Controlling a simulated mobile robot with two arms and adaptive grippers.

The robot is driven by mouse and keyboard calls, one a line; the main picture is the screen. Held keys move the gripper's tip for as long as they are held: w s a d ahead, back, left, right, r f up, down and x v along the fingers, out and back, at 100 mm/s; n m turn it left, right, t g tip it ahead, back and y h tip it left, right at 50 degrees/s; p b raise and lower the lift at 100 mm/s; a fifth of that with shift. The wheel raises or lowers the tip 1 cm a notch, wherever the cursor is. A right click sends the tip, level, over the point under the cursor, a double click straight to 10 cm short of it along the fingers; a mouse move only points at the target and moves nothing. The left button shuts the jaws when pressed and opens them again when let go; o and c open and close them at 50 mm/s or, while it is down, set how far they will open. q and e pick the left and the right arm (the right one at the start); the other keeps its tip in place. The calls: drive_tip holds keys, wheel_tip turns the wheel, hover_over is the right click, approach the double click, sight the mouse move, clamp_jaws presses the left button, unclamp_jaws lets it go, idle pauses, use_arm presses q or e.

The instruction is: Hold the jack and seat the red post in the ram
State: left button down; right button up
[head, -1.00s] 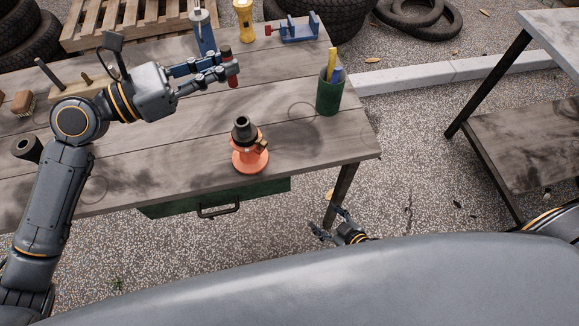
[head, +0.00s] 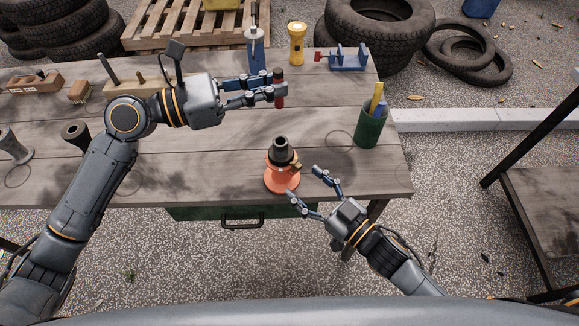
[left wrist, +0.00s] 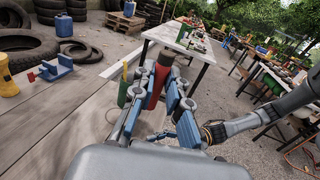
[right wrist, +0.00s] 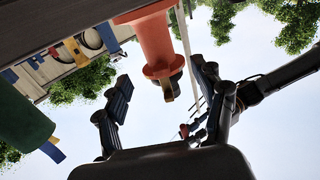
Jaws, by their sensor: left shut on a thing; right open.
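The orange jack (head: 281,178) with a dark ram on top stands upright near the front edge of the wooden table (head: 230,178). My left gripper (head: 279,90) is shut on the red post (head: 280,101), held upright above the table behind the jack and apart from it. The post also shows between the fingers in the left wrist view (left wrist: 157,84). My right gripper (head: 303,190) is open and empty at the table's front edge, with its fingers just right of the jack. In the right wrist view the jack (right wrist: 157,48) is ahead, beyond the open fingers.
A dark ring-shaped piece (head: 76,134) is at left. The middle of the tabletop is mostly clear.

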sight(282, 168)
drive_tip(key=x, duration=0.8)
drive_tip(key=shift+w+a, duration=0.1)
drive_tip(key=shift+w, duration=0.05)
clamp_jaws()
